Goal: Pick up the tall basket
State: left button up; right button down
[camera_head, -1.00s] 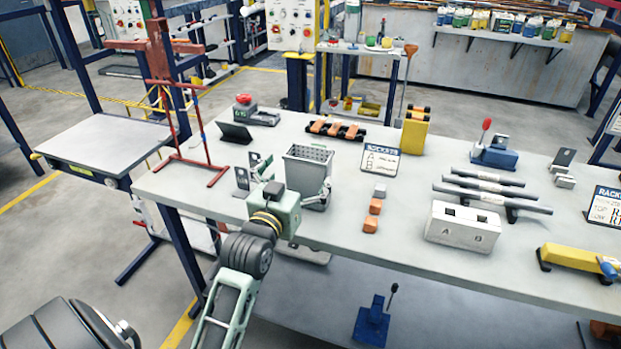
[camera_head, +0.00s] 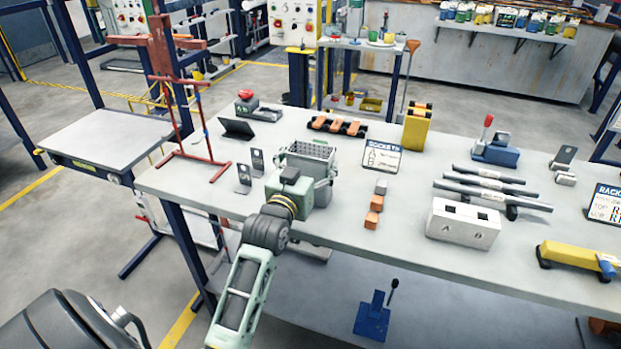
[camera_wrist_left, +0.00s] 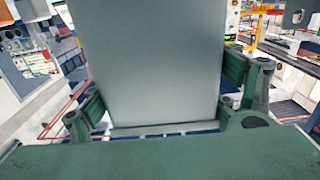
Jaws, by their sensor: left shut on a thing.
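The tall basket (camera_head: 322,165) is a grey, upright box with a perforated or gridded top, near the left part of the long table. My left gripper (camera_head: 303,182) is at its near side, shut on it, and the gripper body covers much of its front. In the left wrist view the basket's plain grey wall (camera_wrist_left: 155,60) fills the middle, with the green fingers of my left gripper (camera_wrist_left: 163,95) on both sides of it. The basket's base is mostly hidden, so I cannot tell whether it touches the table. My right gripper is not in view.
Small grey upright plates (camera_head: 250,172) stand close left of the basket, and a red stand (camera_head: 195,160) is farther left. Small orange blocks (camera_head: 374,211) and a sign (camera_head: 383,157) are to the right. A white block (camera_head: 463,223) stands farther right on the table (camera_head: 335,232).

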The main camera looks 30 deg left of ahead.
pick_arm(q)
jog(key=c, duration=0.5)
jog(key=shift+r, duration=0.1)
jog(key=shift+c, duration=0.2)
